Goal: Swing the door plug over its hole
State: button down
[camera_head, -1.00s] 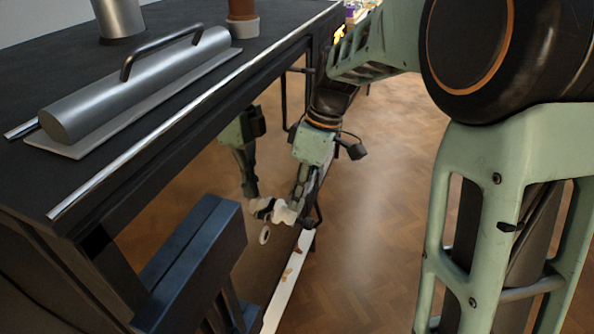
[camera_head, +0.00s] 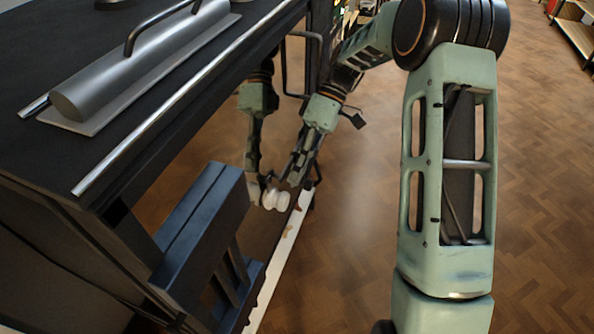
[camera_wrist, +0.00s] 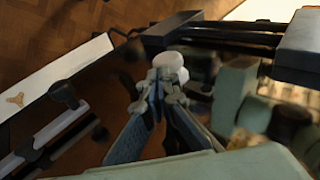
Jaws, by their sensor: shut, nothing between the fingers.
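A small white rounded piece (camera_head: 276,200), which looks like the door plug, sits low beside the dark front of the kiln-like body in the head view. In the wrist view its round white end (camera_wrist: 170,66) shows just beyond the fingertips. My gripper (camera_head: 287,184) is shut and empty, with its tips close to the white piece. In the wrist view my gripper (camera_wrist: 160,88) has its fingers drawn together at the tips. I cannot tell whether they touch the plug. The hole cannot be made out.
A dark top with a metal rail (camera_head: 190,110) and a grey cylinder with a handle (camera_head: 140,60) lies at the left. A dark blue stepped frame (camera_head: 205,220) stands below. The wood floor to the right is open.

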jog(key=shift+r+p, duration=0.35)
jog(key=shift+r, duration=0.4)
jog(key=shift+r, duration=0.1)
notch_tip(320, 180, up, 10)
dwell(0.5)
